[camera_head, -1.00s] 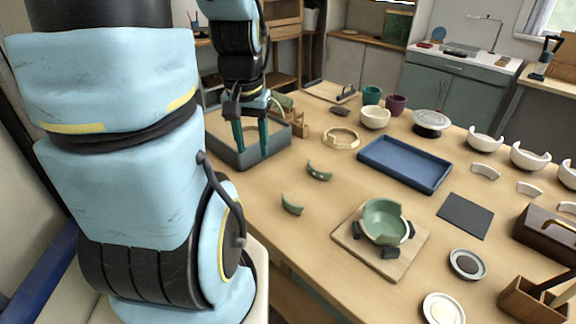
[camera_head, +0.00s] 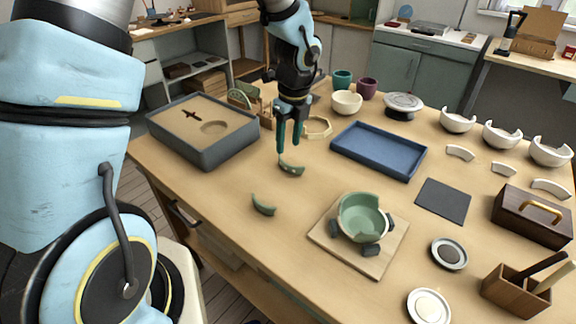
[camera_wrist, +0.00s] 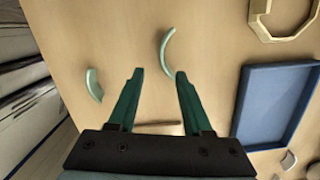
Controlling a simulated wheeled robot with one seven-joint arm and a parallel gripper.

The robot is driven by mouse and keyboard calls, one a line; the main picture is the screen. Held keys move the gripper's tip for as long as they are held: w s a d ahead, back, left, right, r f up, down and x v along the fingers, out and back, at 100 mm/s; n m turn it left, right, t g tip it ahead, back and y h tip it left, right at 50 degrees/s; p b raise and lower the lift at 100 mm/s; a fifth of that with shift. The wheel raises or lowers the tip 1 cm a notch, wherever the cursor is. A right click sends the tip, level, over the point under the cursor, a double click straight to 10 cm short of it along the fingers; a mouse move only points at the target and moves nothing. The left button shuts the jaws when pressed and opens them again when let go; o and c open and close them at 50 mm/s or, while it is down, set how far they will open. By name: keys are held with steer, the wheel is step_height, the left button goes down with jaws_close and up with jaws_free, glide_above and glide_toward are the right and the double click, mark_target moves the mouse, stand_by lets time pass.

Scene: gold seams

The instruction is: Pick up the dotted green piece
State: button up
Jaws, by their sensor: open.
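The dotted green piece (camera_head: 292,169) is a small curved shard with pale dots, lying on the wooden table. In the wrist view it is the curved green piece (camera_wrist: 166,48) just beyond the fingertips, its near end by the right fingertip; its dots do not show there. My gripper (camera_head: 289,148) points down just above it, open and empty. Its two green fingers also show apart in the wrist view (camera_wrist: 160,75). A plain green piece (camera_head: 263,206) lies nearer the front edge and shows at left in the wrist view (camera_wrist: 94,85).
A green broken bowl (camera_head: 362,217) sits on a wooden board with dark blocks. A blue tray (camera_head: 380,150) lies to the right, a cream ring (camera_head: 318,127) behind. A grey box (camera_head: 203,150) stands left. The table between plain piece and bowl is clear.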

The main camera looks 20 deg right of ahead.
mark_target(286, 163)
steer(key=shift+w+f+p, duration=0.2)
steer(key=shift+f+p, duration=0.1)
steer(key=shift+f, duration=0.9)
steer(key=shift+w+f+p, duration=0.2)
steer(key=shift+f+p, duration=0.1)
steer(key=shift+f, duration=0.95)
steer(key=shift+w+f+p, duration=0.2)
steer(key=shift+f+p, duration=0.1)
steer(key=shift+f, duration=0.9)
jaws_close()
